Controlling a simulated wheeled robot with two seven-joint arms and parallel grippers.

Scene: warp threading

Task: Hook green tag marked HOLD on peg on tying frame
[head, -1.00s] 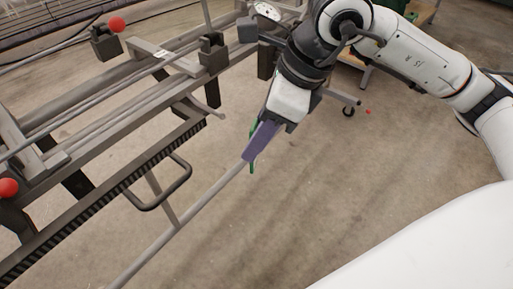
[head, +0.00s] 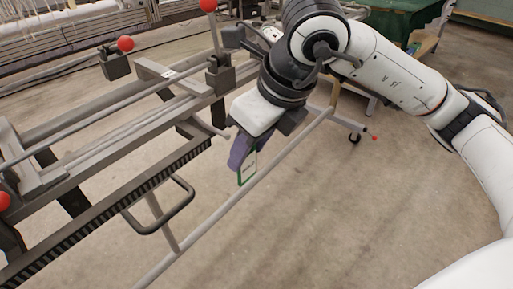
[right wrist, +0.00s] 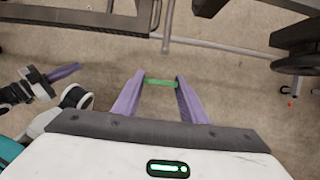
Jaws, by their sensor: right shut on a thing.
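The green tag (head: 248,168) hangs from my right gripper (head: 240,155) in the head view, its green edge showing and its lettering not readable. In the right wrist view the tag (right wrist: 160,83) is a thin green strip across the gap between the purple fingers of my right gripper (right wrist: 160,82), which is shut on it. A short grey peg (head: 218,133) sticks out from the tying frame (head: 120,170), just left of and above the tag, apart from it in the head view. My left gripper (right wrist: 62,73) shows small at the left of the right wrist view; its opening is unclear.
A bent handle (head: 160,205) and a long rail (head: 235,200) lie below the tag in the head view. Red balls (head: 125,43) top parts of the frame. Open concrete floor (head: 330,210) lies to the right. A cart (head: 400,35) with green cloth stands behind.

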